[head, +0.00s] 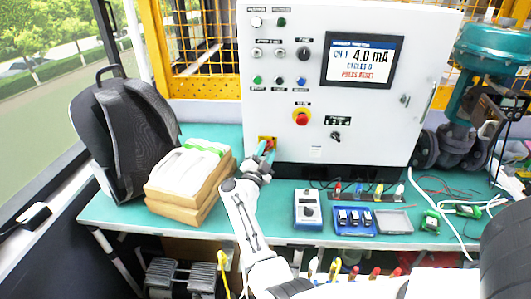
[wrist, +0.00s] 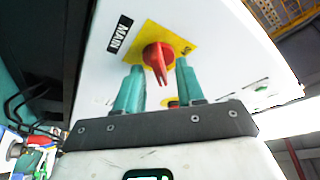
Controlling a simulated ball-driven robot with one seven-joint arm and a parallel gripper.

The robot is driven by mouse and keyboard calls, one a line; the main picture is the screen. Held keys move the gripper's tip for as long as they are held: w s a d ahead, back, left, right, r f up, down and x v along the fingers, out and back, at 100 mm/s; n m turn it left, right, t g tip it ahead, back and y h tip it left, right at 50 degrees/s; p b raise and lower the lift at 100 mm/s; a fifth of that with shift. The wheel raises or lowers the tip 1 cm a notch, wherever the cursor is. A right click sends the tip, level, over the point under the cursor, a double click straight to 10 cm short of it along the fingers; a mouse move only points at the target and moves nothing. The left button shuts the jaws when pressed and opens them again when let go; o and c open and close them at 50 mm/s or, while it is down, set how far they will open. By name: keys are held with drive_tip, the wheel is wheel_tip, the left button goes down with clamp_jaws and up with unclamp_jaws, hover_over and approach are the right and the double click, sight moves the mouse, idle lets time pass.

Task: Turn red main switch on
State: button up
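The red main switch (wrist: 157,57) is a rotary knob on a yellow plate (wrist: 182,45) on the white cabinet face, with a black MAIN label (wrist: 120,34) beside it. In the wrist view its handle points down the picture. My gripper (wrist: 158,76) has two teal fingers, one on each side of the knob, with visible gaps; it is open and holds nothing. In the head view my gripper (head: 265,152) is at the cabinet's lower left and largely hides the switch; part of the yellow plate (head: 268,138) shows.
The cabinet (head: 385,115) carries a red emergency button (head: 302,118), several smaller buttons and a screen (head: 358,62) reading 4.0 mA and "PRESS RESET". A blue meter (head: 308,209) lies on the green bench to the right.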

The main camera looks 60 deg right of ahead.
drive_tip(key=v, duration=1.1)
drive_tip(key=shift+d, duration=0.1)
